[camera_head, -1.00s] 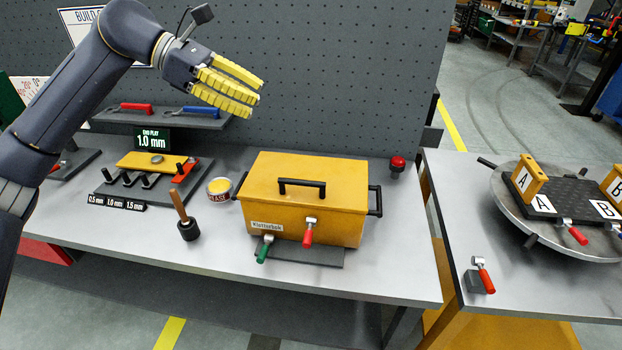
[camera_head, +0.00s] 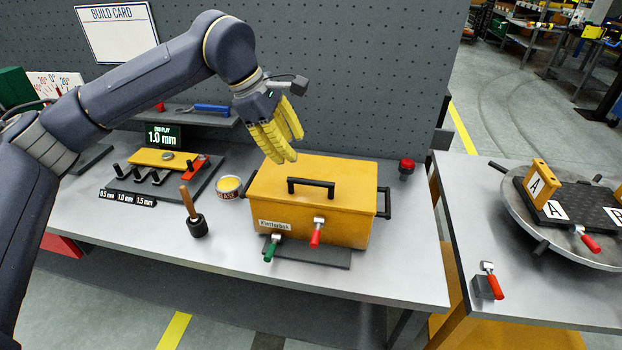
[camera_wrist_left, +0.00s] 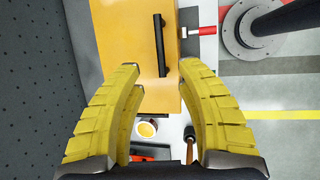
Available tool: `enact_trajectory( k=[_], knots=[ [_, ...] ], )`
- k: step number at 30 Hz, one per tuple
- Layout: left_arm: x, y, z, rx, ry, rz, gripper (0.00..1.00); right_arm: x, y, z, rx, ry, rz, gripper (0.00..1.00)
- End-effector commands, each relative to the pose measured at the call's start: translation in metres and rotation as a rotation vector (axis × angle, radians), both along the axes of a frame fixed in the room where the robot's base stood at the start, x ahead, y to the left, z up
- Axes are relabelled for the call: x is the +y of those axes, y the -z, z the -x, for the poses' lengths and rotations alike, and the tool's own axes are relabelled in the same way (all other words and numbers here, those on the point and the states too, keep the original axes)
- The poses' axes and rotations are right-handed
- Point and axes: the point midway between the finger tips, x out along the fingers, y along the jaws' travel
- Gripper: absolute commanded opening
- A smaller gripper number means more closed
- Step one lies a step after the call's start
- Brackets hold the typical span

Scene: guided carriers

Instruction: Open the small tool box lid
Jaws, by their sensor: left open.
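The yellow tool box (camera_head: 350,213) stands on the grey workbench, its lid (camera_head: 345,172) shut. A black bar handle (camera_head: 310,184) is on top of the lid. A red-handled clamp (camera_head: 317,234) and a green-handled clamp (camera_head: 271,248) are at its front. My left gripper (camera_head: 282,158) has yellow fingers and hangs above the back left of the lid, apart from it. In the left wrist view the gripper (camera_wrist_left: 160,75) is open and empty, with the lid handle (camera_wrist_left: 159,45) beyond the fingers. My right gripper is not in view.
A wooden-handled tool (camera_head: 193,215) and a small round tin (camera_head: 229,186) stand left of the box. A gauge block set (camera_head: 160,172) is farther left. A red button (camera_head: 406,166) is at the right. The bench's front right is clear.

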Motion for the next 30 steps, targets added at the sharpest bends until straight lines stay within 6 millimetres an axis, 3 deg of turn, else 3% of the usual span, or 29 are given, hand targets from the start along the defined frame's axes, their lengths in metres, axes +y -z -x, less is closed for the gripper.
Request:
enact_trajectory(
  k=[6,15,22,30],
  knots=[
    [-0.017,0.038,-0.004,0.004,0.001,0.001,0.36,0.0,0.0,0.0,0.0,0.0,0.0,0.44],
    [-0.036,0.08,-0.009,0.003,-0.002,0.002,0.36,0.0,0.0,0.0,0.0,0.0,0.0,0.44],
    [-0.044,0.098,-0.011,0.001,-0.001,0.002,0.36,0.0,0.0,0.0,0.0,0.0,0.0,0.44],
    [-0.047,0.104,-0.012,0.0,-0.002,0.001,0.36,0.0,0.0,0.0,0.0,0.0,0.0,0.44]
  ],
)
